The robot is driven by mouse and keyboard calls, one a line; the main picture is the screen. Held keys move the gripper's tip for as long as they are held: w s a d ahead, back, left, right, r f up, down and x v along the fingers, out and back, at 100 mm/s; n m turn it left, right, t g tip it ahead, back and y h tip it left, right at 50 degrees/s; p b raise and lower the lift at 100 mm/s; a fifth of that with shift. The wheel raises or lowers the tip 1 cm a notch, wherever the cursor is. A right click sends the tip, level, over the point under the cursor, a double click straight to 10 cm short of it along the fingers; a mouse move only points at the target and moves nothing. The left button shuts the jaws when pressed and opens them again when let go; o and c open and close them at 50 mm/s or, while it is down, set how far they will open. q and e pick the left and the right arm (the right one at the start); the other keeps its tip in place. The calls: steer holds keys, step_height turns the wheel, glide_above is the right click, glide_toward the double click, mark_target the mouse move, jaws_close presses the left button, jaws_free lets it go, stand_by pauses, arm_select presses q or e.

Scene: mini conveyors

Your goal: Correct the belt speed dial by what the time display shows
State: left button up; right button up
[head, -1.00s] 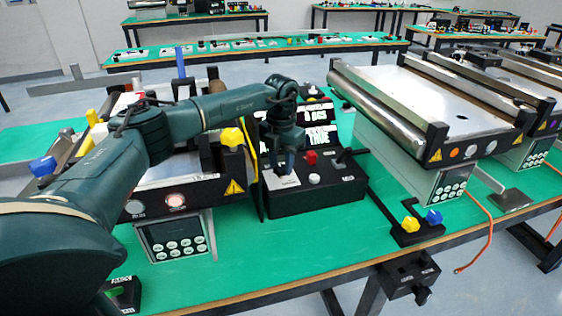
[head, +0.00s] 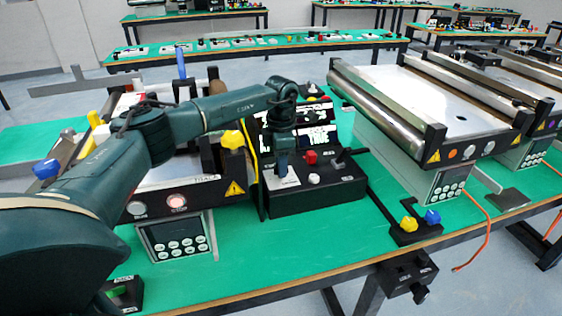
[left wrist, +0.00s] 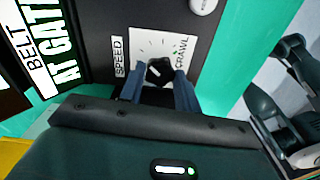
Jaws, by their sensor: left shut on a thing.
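A black control box (head: 325,198) stands on the green table, with the speed dial's white plate (head: 281,182) at its left end. The dial's dark knob (left wrist: 159,71) sits on that plate, labelled SPEED on one side and CRAWL on the other, in the left wrist view. My left gripper (head: 283,168) reaches down onto it, and its two blue-grey fingers (left wrist: 160,88) are shut on the knob. The display (head: 318,138) behind is lit with white text, partly covered by my arm; in the wrist view its panel (left wrist: 62,62) reads AT GATE. My right gripper is out of view.
A red button (head: 311,157), a white button (head: 314,179) and a black lever (head: 345,156) are right of the dial. A conveyor (head: 450,110) stands to the right, another (head: 180,180) to the left. The table front is mostly clear.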

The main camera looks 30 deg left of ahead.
arm_select(q)
steer(key=shift+m, duration=0.7)
steer(key=o, duration=1)
steer(key=shift+c, duration=0.2)
steer(key=shift+r, duration=0.1)
step_height(320, 180, up, 13)
steer(key=shift+b, duration=0.4)
